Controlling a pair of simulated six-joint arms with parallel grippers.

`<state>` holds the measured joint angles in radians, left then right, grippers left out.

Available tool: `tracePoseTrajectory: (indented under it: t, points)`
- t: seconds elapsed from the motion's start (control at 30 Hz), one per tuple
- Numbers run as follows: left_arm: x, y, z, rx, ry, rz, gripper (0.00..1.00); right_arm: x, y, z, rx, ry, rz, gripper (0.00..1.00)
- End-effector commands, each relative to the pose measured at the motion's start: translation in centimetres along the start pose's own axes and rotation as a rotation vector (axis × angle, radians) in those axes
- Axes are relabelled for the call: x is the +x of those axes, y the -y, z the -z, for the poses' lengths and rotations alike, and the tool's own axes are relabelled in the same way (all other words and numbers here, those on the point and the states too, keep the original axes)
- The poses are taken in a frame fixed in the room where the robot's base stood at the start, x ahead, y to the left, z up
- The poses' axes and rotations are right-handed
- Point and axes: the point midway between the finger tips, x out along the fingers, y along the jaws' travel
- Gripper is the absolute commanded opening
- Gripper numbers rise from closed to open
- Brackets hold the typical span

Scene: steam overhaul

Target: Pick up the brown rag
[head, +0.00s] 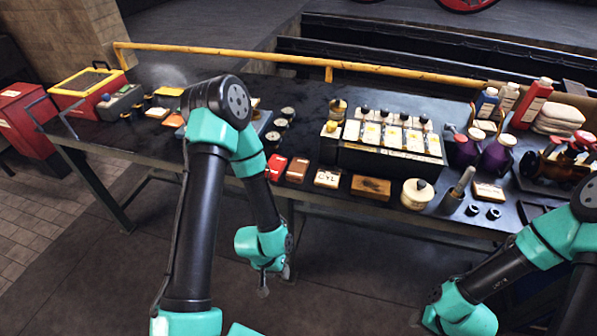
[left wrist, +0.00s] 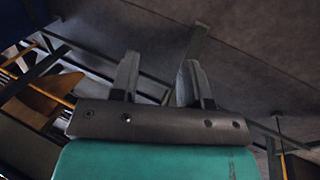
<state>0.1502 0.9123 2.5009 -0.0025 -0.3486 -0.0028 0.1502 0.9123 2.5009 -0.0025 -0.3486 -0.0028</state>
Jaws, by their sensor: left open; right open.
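I cannot make out a brown rag for certain in either view. A stack of folded pale cloths (head: 558,119) lies at the right rear of the bench; they look beige to pinkish. My left gripper (head: 263,288) hangs in front of the bench, below its top, away from the things on it. In the left wrist view its two fingers (left wrist: 157,80) are apart with nothing between them. My right arm comes in at the lower right, and its fingertips do not show. My left arm hides part of the bench's left half.
The dark bench (head: 103,139) holds a yellow-rimmed red box (head: 87,88), a rack of pale cards (head: 390,137), a wooden block (head: 371,187), a round cream pot (head: 417,194), purple cans (head: 497,155) and bottles (head: 533,103). A yellow rail (head: 230,57) runs along its back. The floor in front is clear.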

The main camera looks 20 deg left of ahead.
Motion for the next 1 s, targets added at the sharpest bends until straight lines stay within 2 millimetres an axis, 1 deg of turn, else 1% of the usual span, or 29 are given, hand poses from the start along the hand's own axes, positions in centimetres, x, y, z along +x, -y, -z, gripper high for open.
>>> tracePoseTrajectory:
  t: [0.37,0.67,1.0]
  points:
    - [0.0,0.0,0.0,0.0,0.0,0.0,0.43,0.0,0.0,0.0,0.0,0.0,0.0,0.43]
    - [0.0,0.0,0.0,0.0,0.0,0.0,0.7,0.0,0.0,0.0,0.0,0.0,0.0,0.43]
    - [-0.01,0.02,0.0,-0.001,0.0,0.0,0.7,0.0,-0.01,0.0,0.0,0.0,0.0,0.43]
